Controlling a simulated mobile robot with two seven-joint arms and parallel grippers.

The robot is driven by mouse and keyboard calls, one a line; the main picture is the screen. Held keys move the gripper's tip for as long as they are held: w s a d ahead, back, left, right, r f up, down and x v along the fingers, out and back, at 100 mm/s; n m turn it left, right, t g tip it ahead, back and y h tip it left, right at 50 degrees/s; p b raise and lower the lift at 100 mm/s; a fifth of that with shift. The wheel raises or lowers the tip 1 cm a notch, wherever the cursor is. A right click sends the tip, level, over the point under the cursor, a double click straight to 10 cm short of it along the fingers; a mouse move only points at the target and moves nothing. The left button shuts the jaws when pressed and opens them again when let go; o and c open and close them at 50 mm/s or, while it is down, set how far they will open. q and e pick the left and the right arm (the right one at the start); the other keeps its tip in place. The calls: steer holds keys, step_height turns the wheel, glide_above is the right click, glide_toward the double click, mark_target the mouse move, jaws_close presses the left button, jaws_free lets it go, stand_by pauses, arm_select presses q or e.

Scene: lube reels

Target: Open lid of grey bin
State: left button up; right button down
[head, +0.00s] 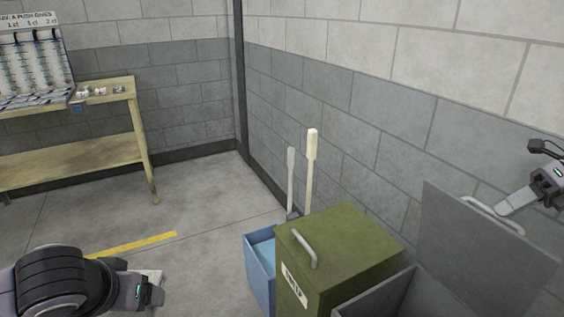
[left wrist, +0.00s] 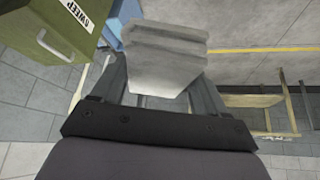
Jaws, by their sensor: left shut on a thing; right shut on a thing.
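The grey bin (head: 375,304) is at the bottom right of the head view, partly cut off by the frame. Its grey lid (head: 455,250) stands raised, tilted up steeply near the wall, and part of the opening shows. My right gripper (head: 507,207) is shut on the pale lid handle (head: 477,205) at the lid's upper edge. My left gripper (head: 155,292) is low at the left, away from the bins. In the left wrist view it is shut on a light grey ridged piece (left wrist: 165,55), whose kind I cannot tell.
A green bin (head: 345,245) with a shut lid stands directly left of the grey bin. A blue bin (head: 260,262) with two long handles (head: 310,170) is behind it. A wooden bench (head: 75,160) stands at the far left. The floor between is clear.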

steer(key=shift+d+f, duration=0.2)
steer(key=shift+f, duration=0.9)
steer(key=c, duration=1.5)
jaws_free()
arm_select(q)
steer(key=shift+w+d+f, duration=0.1)
steer(key=shift+w, duration=0.05)
arm_select(e)
steer(key=o, duration=0.4)
steer(key=shift+w+f, duration=0.1)
steer(key=shift+f, duration=0.05)
arm_select(q)
steer(key=shift+w+d, duration=0.15)
arm_select(e)
steer(key=shift+d, duration=0.15)
steer(key=shift+d+r, duration=0.1)
steer(key=shift+r, duration=0.1)
arm_select(q)
steer(key=shift+r+p, duration=0.35)
steer(key=shift+p, duration=0.05)
arm_select(e)
steer(key=shift+v, duration=3.7)
steer(key=shift+w+r, duration=0.15)
